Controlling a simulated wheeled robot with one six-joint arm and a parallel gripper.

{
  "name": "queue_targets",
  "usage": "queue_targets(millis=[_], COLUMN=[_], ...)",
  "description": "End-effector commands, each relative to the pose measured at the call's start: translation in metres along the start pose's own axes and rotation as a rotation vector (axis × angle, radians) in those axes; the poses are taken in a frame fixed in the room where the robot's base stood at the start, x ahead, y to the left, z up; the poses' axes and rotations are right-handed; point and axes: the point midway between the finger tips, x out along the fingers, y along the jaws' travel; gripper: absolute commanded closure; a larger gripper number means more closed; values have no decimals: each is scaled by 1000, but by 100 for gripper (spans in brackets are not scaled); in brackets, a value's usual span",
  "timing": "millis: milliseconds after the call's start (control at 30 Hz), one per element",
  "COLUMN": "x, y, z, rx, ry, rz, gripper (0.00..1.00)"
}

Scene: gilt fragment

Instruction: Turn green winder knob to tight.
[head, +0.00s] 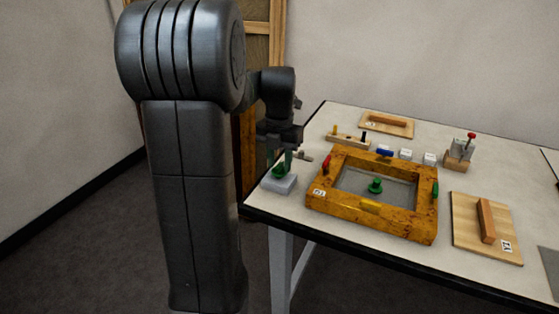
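Three green parts show in the head view. One green piece (279,171) sits on a pale grey block (279,184) at the table's left corner. A green knob (375,186) stands in the middle of a yellow-brown wooden frame (371,224), and a green handle (435,190) is on the frame's right side. Which one is the winder knob is not clear. My gripper (286,163) points down at the green piece on the block, with its fingers at or just above it. Contact and finger gap are too small to tell.
The frame also has a red handle (326,163) at left and a blue one (384,151) at the back. Wooden boards with handles lie behind (372,123) and at right (466,234). A red-topped lever block (459,152) stands at the back right. Small white blocks sit behind the frame.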

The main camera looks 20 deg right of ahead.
Motion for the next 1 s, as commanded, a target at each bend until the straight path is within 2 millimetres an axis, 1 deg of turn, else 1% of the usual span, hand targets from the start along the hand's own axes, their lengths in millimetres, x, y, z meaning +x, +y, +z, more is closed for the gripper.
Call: queue_targets(millis=[167,200,267,333,367,733,867,1000], x=[0,0,0,0,0,-1,-2,-3], y=[0,0,0,0,0,0,0,0], z=[0,0,0,0,0,0,0,0], rx=[0,0,0,0,0,35,94,192], ry=[0,0,0,0,0,1,2,1], rz=[0,0,0,0,0,-1,-1,-1], gripper=[67,71,83,97,100,100,100,100])
